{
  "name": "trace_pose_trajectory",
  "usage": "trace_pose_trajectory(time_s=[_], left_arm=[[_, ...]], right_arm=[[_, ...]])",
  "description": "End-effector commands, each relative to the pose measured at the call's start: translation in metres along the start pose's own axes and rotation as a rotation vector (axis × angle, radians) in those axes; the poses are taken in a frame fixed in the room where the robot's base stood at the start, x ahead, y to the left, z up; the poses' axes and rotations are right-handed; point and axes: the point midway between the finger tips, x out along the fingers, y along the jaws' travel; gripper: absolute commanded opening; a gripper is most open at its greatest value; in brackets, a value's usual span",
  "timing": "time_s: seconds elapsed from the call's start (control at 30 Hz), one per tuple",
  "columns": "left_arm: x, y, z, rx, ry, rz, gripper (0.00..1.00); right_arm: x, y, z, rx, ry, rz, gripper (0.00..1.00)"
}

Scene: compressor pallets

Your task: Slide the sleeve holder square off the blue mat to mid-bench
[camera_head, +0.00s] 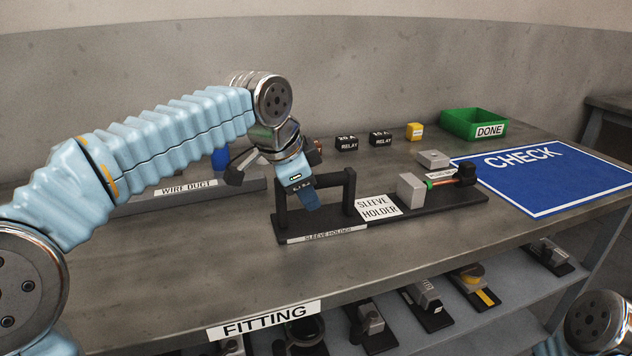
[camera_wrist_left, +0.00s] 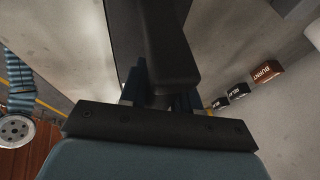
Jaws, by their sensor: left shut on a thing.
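The sleeve holder (camera_head: 380,223) is a long black base on the bench, with white labels and a black bridge handle at its left end. Grey blocks and an orange-green piece sit on it. My left gripper (camera_head: 312,203) is shut on the handle, which also runs between the fingers in the left wrist view (camera_wrist_left: 165,60). The blue mat (camera_head: 560,190), marked CHECK, lies to the right. The holder's right end is close beside the mat's left edge; I cannot tell whether they touch. My right gripper is out of view.
Behind the holder stand two black relays (camera_head: 347,143), a yellow box (camera_head: 414,131) and a green DONE bin (camera_head: 474,124). A wire duct tray (camera_head: 225,185) lies behind to the left. The bench (camera_head: 150,270) is bare at front left. Several parts lie on the shelf below.

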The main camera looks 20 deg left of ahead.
Motion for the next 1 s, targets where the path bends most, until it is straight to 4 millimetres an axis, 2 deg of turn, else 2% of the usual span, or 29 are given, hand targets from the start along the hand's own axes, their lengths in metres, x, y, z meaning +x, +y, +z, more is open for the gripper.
trace_pose_trajectory(time_s=[0.37,1.0], left_arm=[[-0.001,0.0,0.004,-0.001,0.001,-0.002,0.0],[-0.028,0.004,0.072,-0.003,-0.001,-0.002,0.0]], right_arm=[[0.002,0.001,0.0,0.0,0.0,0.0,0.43],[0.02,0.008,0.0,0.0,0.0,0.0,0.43]])
